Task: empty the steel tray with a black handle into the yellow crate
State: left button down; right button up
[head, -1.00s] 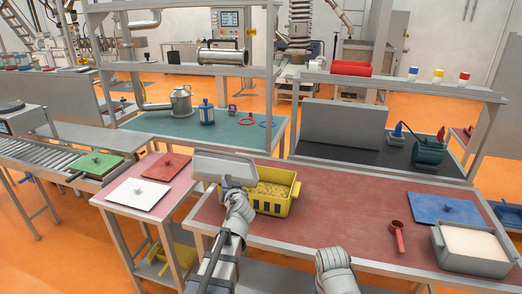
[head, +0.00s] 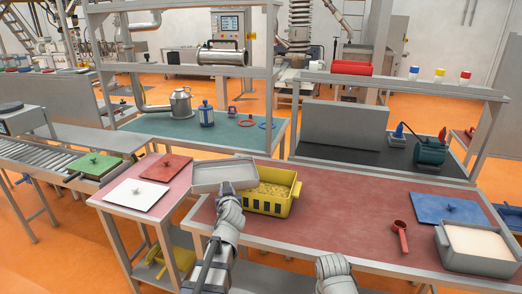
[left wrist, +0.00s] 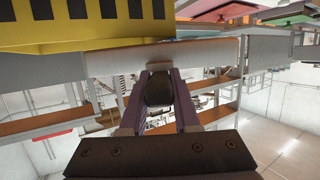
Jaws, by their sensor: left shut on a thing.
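The steel tray (head: 224,173) is held just left of the yellow crate (head: 266,207), its right end close to the crate's left rim. The tray looks nearly level, and no load shows in its visible part. The crate stands on the red-topped table with yellow loose material inside. My left gripper (head: 227,188) is shut on the tray's black handle, which shows between the fingers in the left wrist view (left wrist: 159,88). The crate's yellow wall also fills the top left there (left wrist: 90,25). Only my right arm's padded end shows at the bottom; its gripper fingers are out of view.
A red scoop (head: 401,237), a blue lid (head: 446,208) and a grey bin of pale material (head: 475,245) are on the right. A white lid (head: 138,194) and red lid (head: 166,167) lie left. The table between crate and scoop is clear.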

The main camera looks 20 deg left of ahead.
pick_arm(q)
notch_tip(320, 180, up, 3)
jog(key=p, duration=0.3)
jog(key=shift+r, duration=0.1)
dwell(0.4)
